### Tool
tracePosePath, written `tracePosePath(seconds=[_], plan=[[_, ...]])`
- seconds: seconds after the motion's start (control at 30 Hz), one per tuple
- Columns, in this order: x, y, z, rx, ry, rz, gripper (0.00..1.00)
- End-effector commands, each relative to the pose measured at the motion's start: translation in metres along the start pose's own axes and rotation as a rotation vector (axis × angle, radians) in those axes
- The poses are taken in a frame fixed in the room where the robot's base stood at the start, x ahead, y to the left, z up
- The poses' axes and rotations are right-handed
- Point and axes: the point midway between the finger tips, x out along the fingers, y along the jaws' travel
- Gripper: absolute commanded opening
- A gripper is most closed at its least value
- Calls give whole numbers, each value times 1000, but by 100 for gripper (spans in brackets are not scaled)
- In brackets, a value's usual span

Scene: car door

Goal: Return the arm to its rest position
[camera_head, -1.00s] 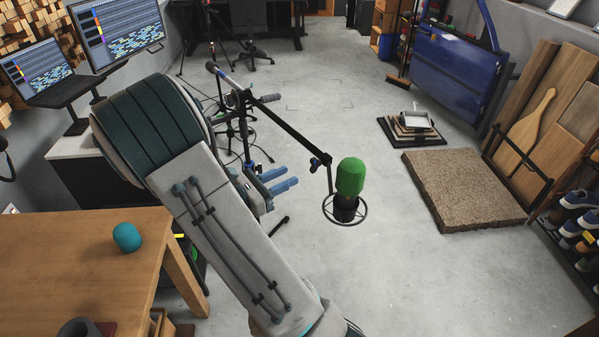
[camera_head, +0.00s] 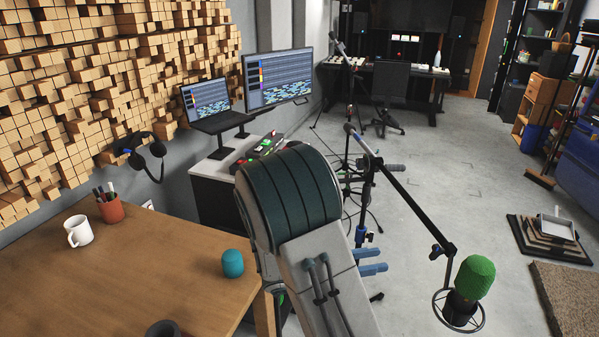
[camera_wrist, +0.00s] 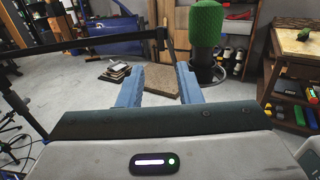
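My arm rises in the lower middle of the head view, with a dark green ribbed joint housing. My gripper (camera_head: 384,259) shows past the arm as two blue fingers, pointing right over the floor. In the wrist view my gripper (camera_wrist: 157,73) has its two blue fingers apart with nothing between them, so it is open and empty. A green foam-covered microphone (camera_head: 474,277) hangs from a boom stand to the right of the gripper. In the wrist view the microphone (camera_wrist: 205,25) stands beyond the right finger. My lower arm is cut off by the head frame.
A wooden table (camera_head: 150,270) at left holds a white mug (camera_head: 78,231), a pen cup (camera_head: 110,210) and a teal object (camera_head: 232,263). The boom arm (camera_head: 400,190) crosses close to my arm. Monitors stand behind. Grey floor is clear at centre right; a blue car door (camera_head: 583,165) is right.

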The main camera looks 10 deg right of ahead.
Motion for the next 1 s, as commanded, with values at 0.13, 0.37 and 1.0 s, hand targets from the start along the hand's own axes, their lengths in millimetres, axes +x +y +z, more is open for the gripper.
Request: tracePosePath(seconds=[0.13, 0.37, 1.0], plan=[[5, -12, 2, 43, 64, -48, 32], [10, -66, 2, 275, 376, -285, 32], [-77, -141, 27, 1115, 1200, -911, 32]])
